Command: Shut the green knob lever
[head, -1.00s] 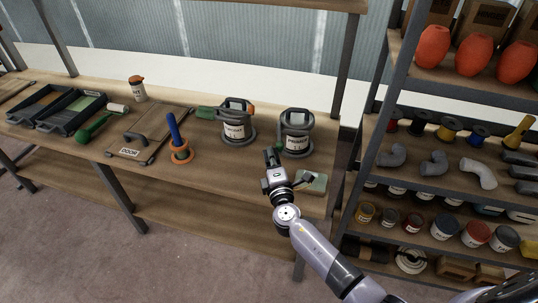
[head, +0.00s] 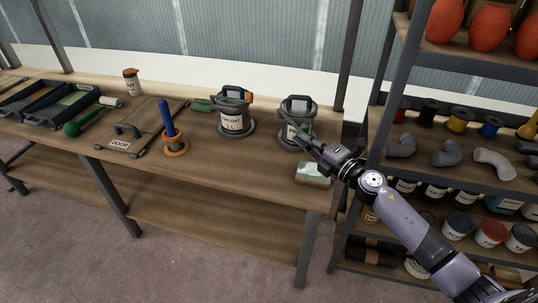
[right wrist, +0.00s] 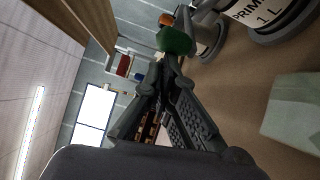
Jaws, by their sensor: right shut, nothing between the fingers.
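A grey pot labelled as primer (head: 297,108) stands on the workbench at the right; its label is partly hidden by my right gripper. In the right wrist view the pot (right wrist: 270,18) is at the top right. The green knob (right wrist: 175,40) shows there just past my fingertips; I cannot tell whether it touches them. In the head view I cannot make the knob out clearly. My right gripper (head: 300,137) is shut and empty, low at the pot's front, pointing left; it also shows in the right wrist view (right wrist: 170,68). My left gripper is out of view.
A second pot (head: 233,122), with green and orange parts, stands left of the primer pot. An orange-and-blue tool (head: 173,146) and a board labelled DOOR (head: 145,127) stand farther left. Shelving rises at right.

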